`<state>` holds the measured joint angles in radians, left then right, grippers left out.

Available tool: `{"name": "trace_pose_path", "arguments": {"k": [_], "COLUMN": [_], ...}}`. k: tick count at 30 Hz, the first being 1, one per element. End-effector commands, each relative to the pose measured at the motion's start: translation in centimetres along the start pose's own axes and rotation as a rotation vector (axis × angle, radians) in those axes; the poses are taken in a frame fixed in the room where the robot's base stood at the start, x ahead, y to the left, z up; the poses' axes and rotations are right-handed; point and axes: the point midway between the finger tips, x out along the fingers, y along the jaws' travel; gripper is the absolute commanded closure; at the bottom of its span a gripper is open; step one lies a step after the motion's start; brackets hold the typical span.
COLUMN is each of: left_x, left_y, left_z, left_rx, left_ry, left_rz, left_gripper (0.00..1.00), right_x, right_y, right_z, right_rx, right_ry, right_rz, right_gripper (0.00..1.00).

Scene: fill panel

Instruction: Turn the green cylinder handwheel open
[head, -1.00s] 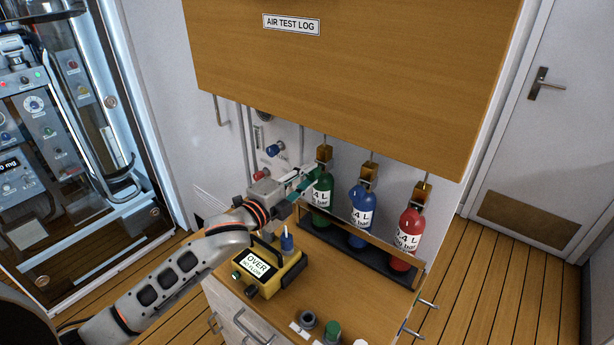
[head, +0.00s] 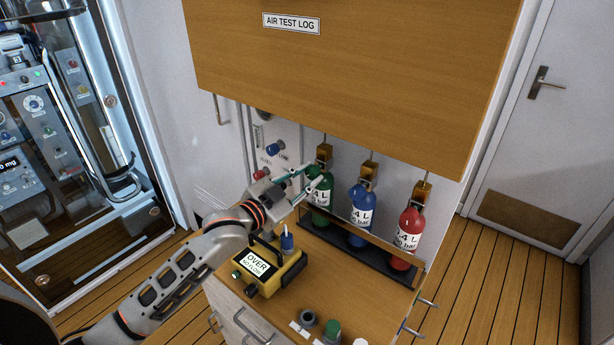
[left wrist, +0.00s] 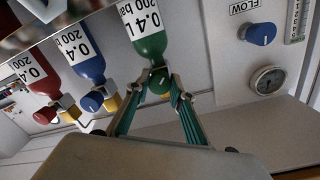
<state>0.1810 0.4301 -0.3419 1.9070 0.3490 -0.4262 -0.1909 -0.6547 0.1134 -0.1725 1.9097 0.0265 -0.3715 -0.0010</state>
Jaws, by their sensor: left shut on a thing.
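The green cylinder (head: 321,198) stands at the left end of the rack, labelled 0.4 L; it hangs upside down in the left wrist view (left wrist: 147,40). Its round green handwheel (left wrist: 159,85) sits at the valve end, between my left fingertips. My left gripper (head: 311,176) reaches it from the left and is shut on the handwheel, one finger on each side; its teal fingers also show in the left wrist view (left wrist: 160,92). In the head view the fingers largely hide the handwheel. My right gripper is not in view.
A blue cylinder (head: 361,206) and a red cylinder (head: 408,231) stand right of the green one behind a wooden rail. A yellow meter (head: 268,267) reading OVER sits in front. A wooden cabinet (head: 350,70) overhangs the rack. Blue and red panel knobs are behind my gripper.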

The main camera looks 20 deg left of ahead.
Motion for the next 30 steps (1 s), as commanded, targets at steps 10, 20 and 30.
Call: {"name": "trace_pose_path", "arguments": {"k": [10,20,30], "left_x": [0.01,0.00,0.00], "left_y": [0.19,0.31,0.38], "left_z": [0.10,0.09,0.02], "left_rx": [-0.332,-0.635,-0.858], "left_ry": [0.011,0.023,0.032], "left_rz": [0.004,0.007,0.010], "left_gripper": [0.99,0.99,0.99], "right_x": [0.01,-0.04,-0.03], "right_y": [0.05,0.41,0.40], "right_z": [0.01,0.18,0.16], "right_rx": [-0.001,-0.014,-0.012], "right_ry": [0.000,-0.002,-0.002], "right_rz": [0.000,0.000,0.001], "right_gripper": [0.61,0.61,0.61]}}
